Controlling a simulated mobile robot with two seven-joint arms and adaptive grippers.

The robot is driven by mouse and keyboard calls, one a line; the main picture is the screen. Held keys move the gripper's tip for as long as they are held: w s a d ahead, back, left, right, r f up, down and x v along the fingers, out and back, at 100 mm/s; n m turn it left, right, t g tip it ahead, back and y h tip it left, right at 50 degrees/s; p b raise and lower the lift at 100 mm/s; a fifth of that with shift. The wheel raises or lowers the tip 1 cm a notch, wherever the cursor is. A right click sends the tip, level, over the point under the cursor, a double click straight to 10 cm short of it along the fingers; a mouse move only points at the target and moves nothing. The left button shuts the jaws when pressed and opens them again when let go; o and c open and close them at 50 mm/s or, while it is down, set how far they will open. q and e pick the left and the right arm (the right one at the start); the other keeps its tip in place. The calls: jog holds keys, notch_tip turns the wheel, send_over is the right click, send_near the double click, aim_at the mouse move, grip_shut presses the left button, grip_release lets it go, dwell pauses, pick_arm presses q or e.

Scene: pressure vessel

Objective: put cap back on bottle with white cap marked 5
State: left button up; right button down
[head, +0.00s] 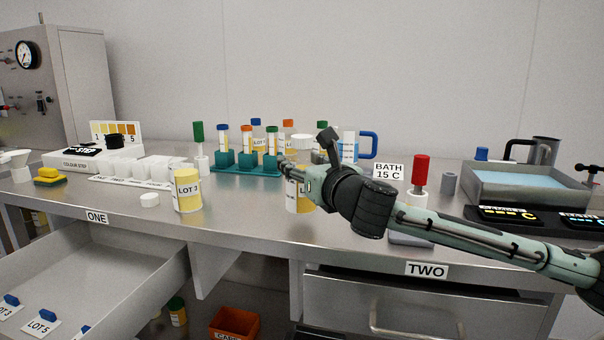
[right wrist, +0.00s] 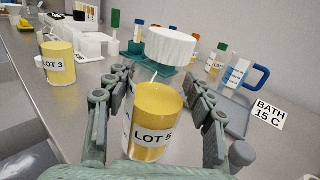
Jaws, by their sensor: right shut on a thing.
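A yellow bottle labelled LOT 5 (right wrist: 155,122) stands between the fingers of my right gripper (right wrist: 160,80), which is shut on it; in the head view the arm partly covers the bottle (head: 304,198). I cannot tell what holds the cap up. No mark 5 is legible on it. My left gripper is not in view.
A yellow LOT 3 bottle (head: 187,190) stands to the left, with a white cap (head: 149,200) on the bench beside it. A teal rack (head: 232,168) of tubes is behind. A BATH 15 C sign (head: 388,171) and a red-handled tool (head: 420,172) are to the right. Drawer ONE is open.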

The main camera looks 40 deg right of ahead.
jog(key=shift+f, duration=1.15)
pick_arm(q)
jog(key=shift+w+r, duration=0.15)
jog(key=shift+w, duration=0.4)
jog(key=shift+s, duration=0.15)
pick_arm(e)
jog(key=shift+f, duration=0.15)
jog(key=c, duration=0.6)
grip_release()
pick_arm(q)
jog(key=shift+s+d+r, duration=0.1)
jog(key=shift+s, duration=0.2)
pick_arm(e)
jog(key=shift+r, duration=0.2)
